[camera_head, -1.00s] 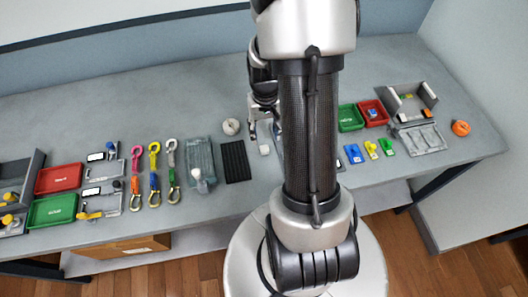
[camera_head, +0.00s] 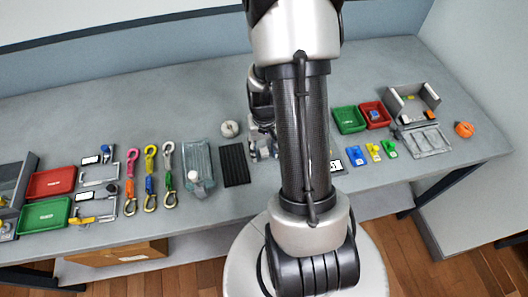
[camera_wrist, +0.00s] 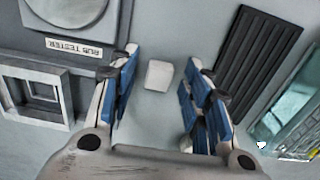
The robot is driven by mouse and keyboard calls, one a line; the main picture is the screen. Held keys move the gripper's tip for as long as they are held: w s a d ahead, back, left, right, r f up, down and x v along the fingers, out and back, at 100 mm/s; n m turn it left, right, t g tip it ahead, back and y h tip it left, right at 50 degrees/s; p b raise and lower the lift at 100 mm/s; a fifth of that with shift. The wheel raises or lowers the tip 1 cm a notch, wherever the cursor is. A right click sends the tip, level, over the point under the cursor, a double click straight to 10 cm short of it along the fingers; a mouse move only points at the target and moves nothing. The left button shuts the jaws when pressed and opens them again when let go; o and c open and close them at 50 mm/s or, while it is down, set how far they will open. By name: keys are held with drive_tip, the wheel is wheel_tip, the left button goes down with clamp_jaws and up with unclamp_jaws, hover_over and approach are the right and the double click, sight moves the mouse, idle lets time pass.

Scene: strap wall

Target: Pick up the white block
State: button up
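The white block (camera_wrist: 159,75) lies on the grey bench top in the wrist view, just beyond and between the fingertips. My gripper (camera_wrist: 160,80) is open, with blue-padded fingers on either side of the block and a gap to each side. In the head view my gripper (camera_head: 264,148) is low over the bench, right of the black ribbed mat. The white block is hidden there behind the gripper and arm.
The black ribbed mat (camera_wrist: 258,62) lies right of the block in the wrist view, with a clear tray (camera_wrist: 285,110) beyond it. A grey frame (camera_wrist: 38,92) and a labelled round tester (camera_wrist: 72,12) are at left. Bins (camera_head: 348,119) stand farther right in the head view.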

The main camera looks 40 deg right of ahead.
drive_tip(key=c, duration=0.7)
